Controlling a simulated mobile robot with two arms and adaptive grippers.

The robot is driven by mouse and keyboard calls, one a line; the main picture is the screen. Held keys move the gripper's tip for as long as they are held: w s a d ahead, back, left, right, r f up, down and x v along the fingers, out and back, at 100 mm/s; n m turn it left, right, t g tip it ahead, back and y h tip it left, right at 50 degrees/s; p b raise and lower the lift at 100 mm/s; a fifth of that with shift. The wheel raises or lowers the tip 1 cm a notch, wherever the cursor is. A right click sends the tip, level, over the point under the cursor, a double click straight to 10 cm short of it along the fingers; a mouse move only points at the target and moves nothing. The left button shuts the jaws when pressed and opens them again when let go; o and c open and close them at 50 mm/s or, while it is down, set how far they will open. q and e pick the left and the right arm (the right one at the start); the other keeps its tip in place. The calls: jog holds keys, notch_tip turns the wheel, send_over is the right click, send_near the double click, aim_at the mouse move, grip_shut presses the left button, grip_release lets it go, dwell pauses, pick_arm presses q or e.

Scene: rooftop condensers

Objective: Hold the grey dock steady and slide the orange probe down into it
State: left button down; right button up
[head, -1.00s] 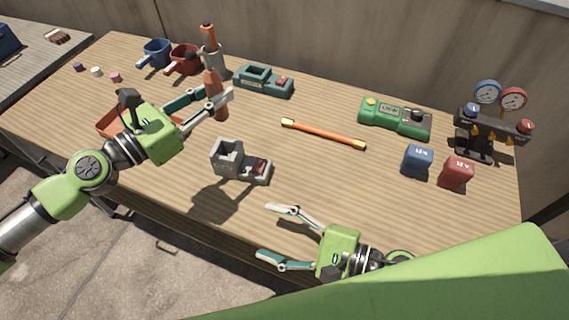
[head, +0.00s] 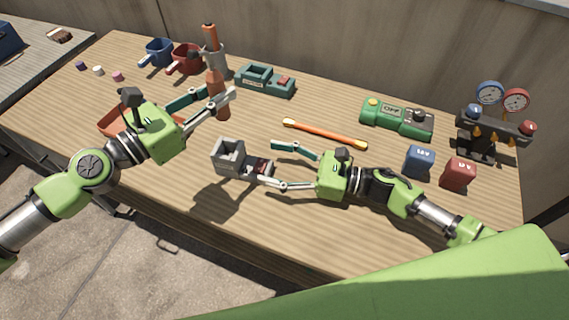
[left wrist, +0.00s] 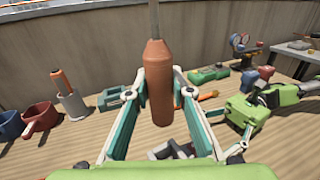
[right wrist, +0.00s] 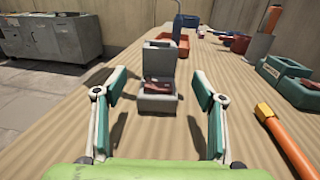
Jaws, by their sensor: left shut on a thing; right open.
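The orange probe (left wrist: 158,85) is upright between the fingers of my left gripper (head: 216,98), which is shut on it above the table. A grey rod shows at its upper end in the left wrist view. The grey dock (head: 229,153) stands on the table in front of the probe, nearer to me, with an open square socket at its left end and a dark red part at its right. My right gripper (head: 268,163) is open and empty at the dock's right end. In the right wrist view the dock (right wrist: 157,103) is centred ahead, between the two fingers.
A teal dock (head: 265,79) and a grey holder with an orange stick (head: 214,58) stand behind. An orange rod with yellow ends (head: 325,134) lies right of the dock. A green meter (head: 397,117), blue block (head: 419,161) and red block (head: 458,172) stand farther right. The front table is clear.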

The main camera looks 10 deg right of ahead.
aim_at(241, 156)
jog(key=x, duration=0.9)
jog(key=shift+w+a, duration=0.1)
jog(key=shift+a, duration=0.1)
jog(key=c, duration=1.4)
pick_arm(q)
jog(key=shift+s+d+f+n+t, duration=0.15)
jog(key=shift+f+n+t, duration=0.25)
jog(key=shift+f+t, duration=0.2)
jog(key=f+y, duration=0.1)
jog(key=f+n+t+y, duration=0.1)
jog(key=a+f+n+t, duration=0.1)
jog(key=shift+s+f+y, duration=0.35)
jog(key=shift+y, duration=0.05)
jog(key=shift+f, duration=1.35)
